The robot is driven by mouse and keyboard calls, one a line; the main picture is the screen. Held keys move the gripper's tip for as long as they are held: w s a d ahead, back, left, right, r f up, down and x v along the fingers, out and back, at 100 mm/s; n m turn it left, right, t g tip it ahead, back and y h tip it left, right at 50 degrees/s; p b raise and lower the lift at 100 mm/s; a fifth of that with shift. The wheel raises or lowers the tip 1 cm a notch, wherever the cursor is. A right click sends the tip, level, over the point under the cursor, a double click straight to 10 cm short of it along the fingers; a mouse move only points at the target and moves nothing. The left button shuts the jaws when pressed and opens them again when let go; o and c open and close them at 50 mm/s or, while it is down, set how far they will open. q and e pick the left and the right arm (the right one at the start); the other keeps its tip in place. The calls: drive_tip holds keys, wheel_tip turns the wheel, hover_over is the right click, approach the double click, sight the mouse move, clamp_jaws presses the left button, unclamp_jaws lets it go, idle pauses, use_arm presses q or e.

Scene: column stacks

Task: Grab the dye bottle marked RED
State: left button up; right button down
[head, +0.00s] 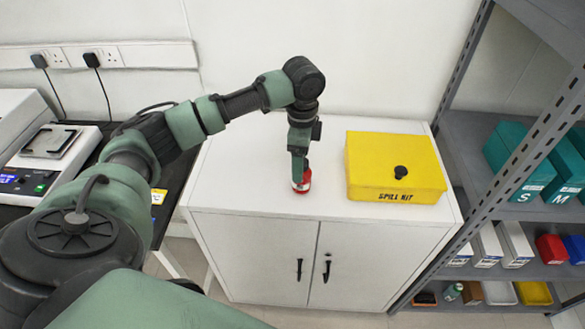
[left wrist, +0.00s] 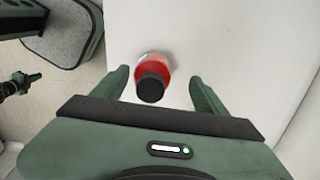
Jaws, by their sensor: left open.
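A small red bottle (head: 302,181) stands on top of the white cabinet, under my left gripper (head: 299,160). In the left wrist view the red bottle (left wrist: 153,72) has a black cap and lies between the two fingers of my left gripper (left wrist: 160,80). The fingers are open, with a gap on both sides of the bottle. No marking on the bottle can be read. Part of the bottle is hidden behind the gripper in the head view. My right gripper is not in view.
The white cabinet (head: 240,180) has a yellow spill kit box (head: 385,165) to the right of the bottle. A grey shelf rack (head: 468,150) with boxes stands at the right. A dark bench with lab instruments is at the left. The cabinet top left of the bottle is clear.

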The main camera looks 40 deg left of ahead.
use_arm(q)
drive_tip(key=shift+s+d+f+p, duration=0.15)
drive_tip(key=shift+d+f+p, duration=0.15)
drive_tip(key=shift+f, duration=0.35)
drive_tip(key=shift+s+d+f+p, duration=0.15)
drive_tip(key=shift+d+f, duration=0.2)
drive_tip(key=shift+f, duration=0.25)
drive_tip(key=f, duration=0.3)
drive_tip(key=shift+s+a+f+p, duration=0.1)
drive_tip(key=shift+a+f+p, duration=0.1)
drive_tip(key=shift+f+p, duration=0.15)
drive_tip(key=shift+f, duration=0.2)
drive_tip(key=shift+d, duration=0.1)
drive_tip(key=shift+c, duration=1.2)
clamp_jaws()
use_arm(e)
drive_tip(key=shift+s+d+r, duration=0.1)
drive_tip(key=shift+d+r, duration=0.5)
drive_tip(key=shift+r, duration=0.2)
use_arm(q)
drive_tip(key=shift+r, duration=0.1)
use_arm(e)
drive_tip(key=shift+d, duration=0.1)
